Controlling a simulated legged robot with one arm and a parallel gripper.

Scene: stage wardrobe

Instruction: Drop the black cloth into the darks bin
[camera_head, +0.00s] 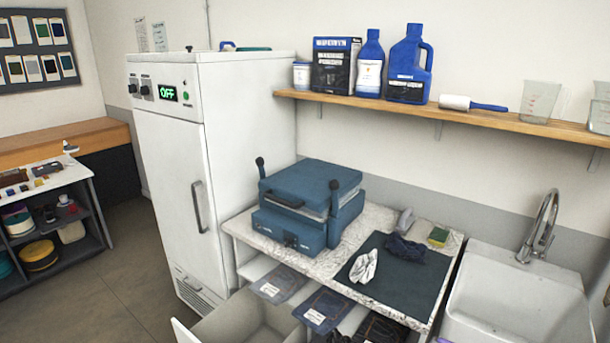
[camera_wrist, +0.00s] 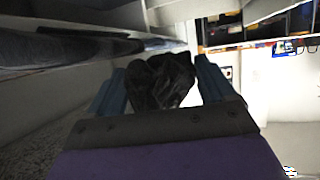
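My gripper (camera_wrist: 160,82) shows only in the wrist view. Its two blue fingers stand on either side of a bunched black cloth (camera_wrist: 162,80), which fills most of the gap and appears gripped. The cloth seems clear of any surface. In the head view a crumpled dark navy cloth (camera_head: 405,248) lies on the dark mat (camera_head: 385,292), beside a crumpled white cloth (camera_head: 364,266). No bin marked as the darks bin can be read. An open pale drawer or bin (camera_head: 192,336) shows at the bottom edge of the head view.
Folded dark garments with white labels (camera_head: 278,285) lie below the counter. A tall white cabinet (camera_head: 185,170) stands left. Floor (camera_head: 120,275) is clear.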

